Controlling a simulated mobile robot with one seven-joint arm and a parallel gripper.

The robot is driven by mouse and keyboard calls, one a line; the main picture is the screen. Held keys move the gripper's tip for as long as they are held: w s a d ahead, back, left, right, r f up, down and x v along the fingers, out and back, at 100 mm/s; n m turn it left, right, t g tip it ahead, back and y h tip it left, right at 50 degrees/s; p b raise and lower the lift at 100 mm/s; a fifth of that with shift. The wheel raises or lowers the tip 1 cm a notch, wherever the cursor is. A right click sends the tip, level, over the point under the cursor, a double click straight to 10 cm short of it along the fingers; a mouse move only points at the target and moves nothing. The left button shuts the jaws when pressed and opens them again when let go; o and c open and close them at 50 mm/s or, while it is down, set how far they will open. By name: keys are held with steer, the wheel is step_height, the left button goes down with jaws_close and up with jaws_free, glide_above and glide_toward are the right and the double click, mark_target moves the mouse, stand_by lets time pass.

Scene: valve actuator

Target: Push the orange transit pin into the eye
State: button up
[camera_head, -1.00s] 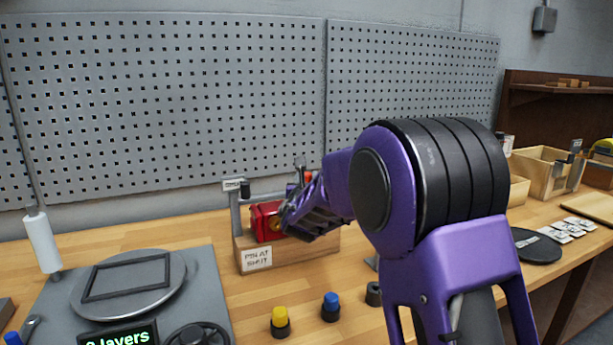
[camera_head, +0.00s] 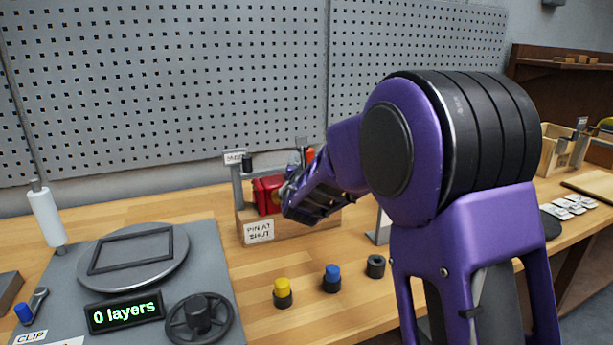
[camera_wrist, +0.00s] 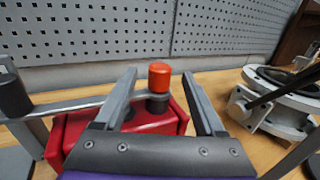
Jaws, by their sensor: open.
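The orange pin (camera_wrist: 159,76) stands upright with a dark collar under it, above the red actuator body (camera_wrist: 70,128), in the wrist view. My gripper (camera_wrist: 157,88) is open, with one finger on each side of the pin in that view; I cannot tell whether either touches it. In the head view the pin (camera_head: 310,155) shows as a small orange top behind my gripper (camera_head: 297,205). The red actuator (camera_head: 266,194) sits on a wooden block labelled "PIN AT SHUT" (camera_head: 259,231). The eye is hidden.
A grey post with a dark knob (camera_head: 246,162) stands left of the actuator. Yellow (camera_head: 282,287), blue (camera_head: 332,273) and black (camera_head: 375,265) caps stand in front. A grey flanged valve (camera_wrist: 285,95) is right in the wrist view. A display (camera_head: 124,312) reads "0 layers".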

steer(key=s, duration=1.4)
steer(key=shift+s+a, duration=0.15)
steer(key=shift+s, duration=0.15)
